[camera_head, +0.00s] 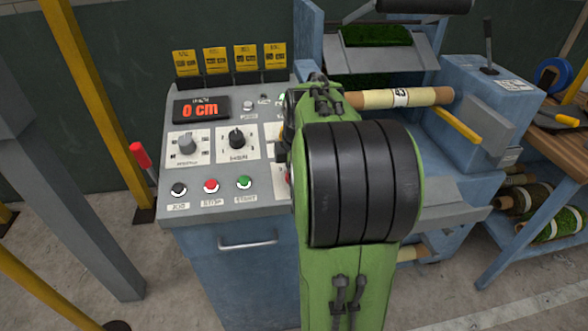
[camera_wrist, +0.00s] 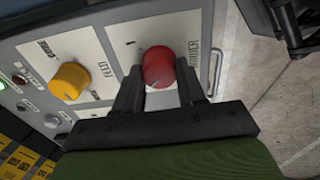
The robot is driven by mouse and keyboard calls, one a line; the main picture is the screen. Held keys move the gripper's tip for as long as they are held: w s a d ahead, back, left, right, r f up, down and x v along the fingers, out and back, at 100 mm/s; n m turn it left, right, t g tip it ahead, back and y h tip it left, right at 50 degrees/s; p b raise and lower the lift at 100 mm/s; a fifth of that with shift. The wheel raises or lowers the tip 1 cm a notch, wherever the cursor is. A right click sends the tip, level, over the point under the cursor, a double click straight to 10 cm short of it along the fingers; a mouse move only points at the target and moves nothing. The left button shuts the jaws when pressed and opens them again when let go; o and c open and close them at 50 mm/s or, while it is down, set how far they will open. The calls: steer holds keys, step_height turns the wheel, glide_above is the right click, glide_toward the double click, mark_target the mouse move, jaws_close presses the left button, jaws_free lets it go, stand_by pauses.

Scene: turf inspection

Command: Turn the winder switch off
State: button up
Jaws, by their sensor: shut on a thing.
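The winder switch (camera_wrist: 158,66) is a round red knob on a white plate, lettered beside it, in the wrist view. My gripper (camera_wrist: 160,88) is shut on this red knob, one dark finger on each side. A pale pointer mark shows on the knob, but I cannot tell its exact setting. In the head view my green arm covers most of the switch and the gripper. The control panel (camera_head: 225,165) of the blue console stands left of the arm.
A yellow knob (camera_wrist: 70,81) sits beside the red one. The panel also has a black knob (camera_head: 237,138), a grey knob (camera_head: 187,143), a red button (camera_head: 211,186), a green button (camera_head: 244,183) and a display (camera_head: 201,108) reading 0 cm. A roll (camera_head: 400,97) lies behind my arm.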

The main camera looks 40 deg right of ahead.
steer(key=o, duration=1.1)
steer(key=shift+c, duration=0.2)
steer(key=p+v, duration=0.5)
steer(key=v, duration=1)
steer(key=shift+r, duration=0.35)
steer(key=shift+s+a, duration=0.1)
steer(key=shift+a, duration=0.1)
steer(key=s+a+m+t+y+p, duration=0.1)
steer(key=s+a+m+p, duration=0.2)
steer(key=a, duration=0.7)
steer(key=s+a+f+m+t+p, duration=0.1)
steer(key=s+a+m+p, duration=0.2)
steer(key=s+a+m, duration=0.4)
steer(key=a+m, duration=0.1)
steer(key=a, duration=0.2)
steer(key=shift+s+f+y, duration=0.25)
steer(key=shift+s+y, duration=0.1)
steer(key=shift+y, duration=0.05)
